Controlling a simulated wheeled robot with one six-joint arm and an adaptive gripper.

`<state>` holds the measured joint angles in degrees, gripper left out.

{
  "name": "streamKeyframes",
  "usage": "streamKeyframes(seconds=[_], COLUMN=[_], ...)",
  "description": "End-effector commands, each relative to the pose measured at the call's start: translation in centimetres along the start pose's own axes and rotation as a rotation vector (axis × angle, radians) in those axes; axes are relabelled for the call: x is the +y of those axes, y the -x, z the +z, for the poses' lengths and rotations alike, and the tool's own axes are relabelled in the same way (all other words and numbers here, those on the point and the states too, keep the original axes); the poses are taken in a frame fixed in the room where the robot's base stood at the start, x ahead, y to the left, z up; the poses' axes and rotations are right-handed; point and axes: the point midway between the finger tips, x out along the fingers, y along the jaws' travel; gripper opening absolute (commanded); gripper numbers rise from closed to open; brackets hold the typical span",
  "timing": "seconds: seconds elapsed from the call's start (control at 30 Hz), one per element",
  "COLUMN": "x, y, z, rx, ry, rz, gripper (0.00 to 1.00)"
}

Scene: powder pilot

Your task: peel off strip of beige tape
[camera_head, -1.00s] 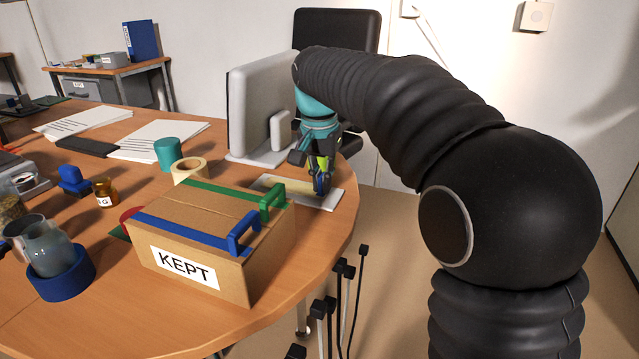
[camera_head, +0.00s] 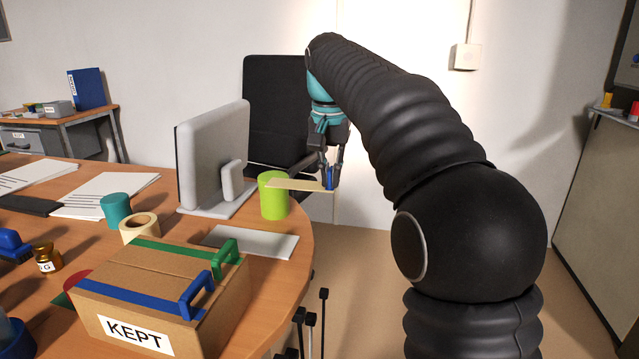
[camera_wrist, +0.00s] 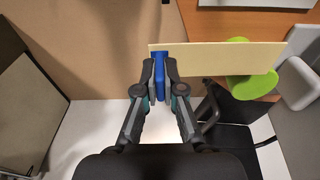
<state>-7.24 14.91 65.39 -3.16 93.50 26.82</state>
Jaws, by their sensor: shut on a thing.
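My gripper (camera_head: 329,178) is shut on a blue tab (camera_wrist: 160,75) at one end of the beige tape strip (camera_head: 293,185). The strip is held flat in the air, off the table's right edge, and reaches left in the head view. In the wrist view the strip (camera_wrist: 225,58) runs right from the tab, across the view of a lime-green cylinder (camera_wrist: 252,86). The pale plate (camera_head: 252,242) on the table is bare on its visible surface. The strip is clear of the plate.
The lime-green cylinder (camera_head: 274,200) stands at the table's right edge beside the monitor (camera_head: 212,155). A KEPT carton (camera_head: 150,300) with blue and green handles stands in front. A tape roll (camera_head: 140,228) and teal cylinder (camera_head: 116,211) stand behind it. The floor right is clear.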

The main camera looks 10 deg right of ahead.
Motion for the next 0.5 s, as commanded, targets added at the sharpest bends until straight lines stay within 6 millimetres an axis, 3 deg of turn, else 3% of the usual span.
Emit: streamKeyframes(seconds=[0.5], x=[0.1], y=[1.4], z=[-0.2], rx=[-0.001], ry=[0.000], rz=[0.000], gripper=[0.00])
